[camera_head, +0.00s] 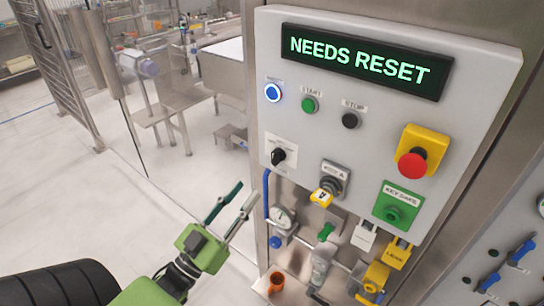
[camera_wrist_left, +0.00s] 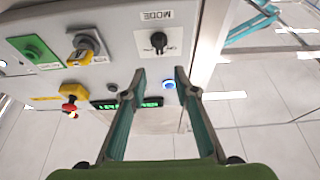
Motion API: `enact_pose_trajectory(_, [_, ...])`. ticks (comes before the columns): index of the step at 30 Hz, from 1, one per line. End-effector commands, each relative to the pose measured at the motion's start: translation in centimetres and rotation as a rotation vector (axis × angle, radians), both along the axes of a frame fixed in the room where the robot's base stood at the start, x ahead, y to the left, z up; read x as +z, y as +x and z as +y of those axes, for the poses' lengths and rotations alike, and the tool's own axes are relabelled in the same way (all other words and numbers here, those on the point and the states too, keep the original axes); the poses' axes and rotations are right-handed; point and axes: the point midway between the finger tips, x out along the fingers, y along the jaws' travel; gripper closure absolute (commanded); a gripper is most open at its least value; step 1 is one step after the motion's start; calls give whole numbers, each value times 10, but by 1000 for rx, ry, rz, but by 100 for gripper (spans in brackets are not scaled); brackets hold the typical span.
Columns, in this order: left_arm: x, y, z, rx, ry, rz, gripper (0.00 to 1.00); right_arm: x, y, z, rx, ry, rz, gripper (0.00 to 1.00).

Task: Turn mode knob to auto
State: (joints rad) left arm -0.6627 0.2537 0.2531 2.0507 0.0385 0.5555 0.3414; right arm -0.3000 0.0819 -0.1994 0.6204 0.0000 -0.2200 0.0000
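The mode knob (camera_head: 278,157) is a small black rotary switch at the lower left of the grey control panel (camera_head: 385,110). In the left wrist view, the black mode knob (camera_wrist_left: 158,41) sits on a white plate marked MODE, seen upside down. Its position markings are too small to read. My left gripper (camera_head: 246,193) is open and empty, below and left of the knob in the head view. In the wrist view, the open fingertips (camera_wrist_left: 160,72) lie below the knob in the picture, apart from it. My right gripper is not in view.
The display (camera_head: 366,62) reads NEEDS RESET. A blue-lit button (camera_head: 272,92), a green start button (camera_head: 309,104), a black stop button (camera_head: 350,121) and a red emergency stop (camera_head: 411,165) share the panel. A yellow-tagged key (camera_head: 322,197) juts out right of the knob. Open floor lies left.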

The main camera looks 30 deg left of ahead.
Motion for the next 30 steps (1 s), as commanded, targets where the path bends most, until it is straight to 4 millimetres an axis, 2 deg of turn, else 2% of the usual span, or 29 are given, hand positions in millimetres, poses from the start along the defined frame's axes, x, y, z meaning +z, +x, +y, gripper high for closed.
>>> enact_pose_trajectory(1, [9, 9, -1, -1, 1, -6, 72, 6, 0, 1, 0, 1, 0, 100])
enact_pose_trajectory(3, [14, 22, -2, -1, 0, -6, 72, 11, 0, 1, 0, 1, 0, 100])
enact_pose_trajectory(15, [40, 89, -7, 0, 0, 0, 72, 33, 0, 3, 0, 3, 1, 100])
enact_pose_trajectory(21, [44, 105, -8, 0, 0, 1, 72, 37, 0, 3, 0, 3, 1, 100])
enact_pose_trajectory(30, [44, 107, -9, 1, 0, 3, 72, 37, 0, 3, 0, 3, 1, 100])
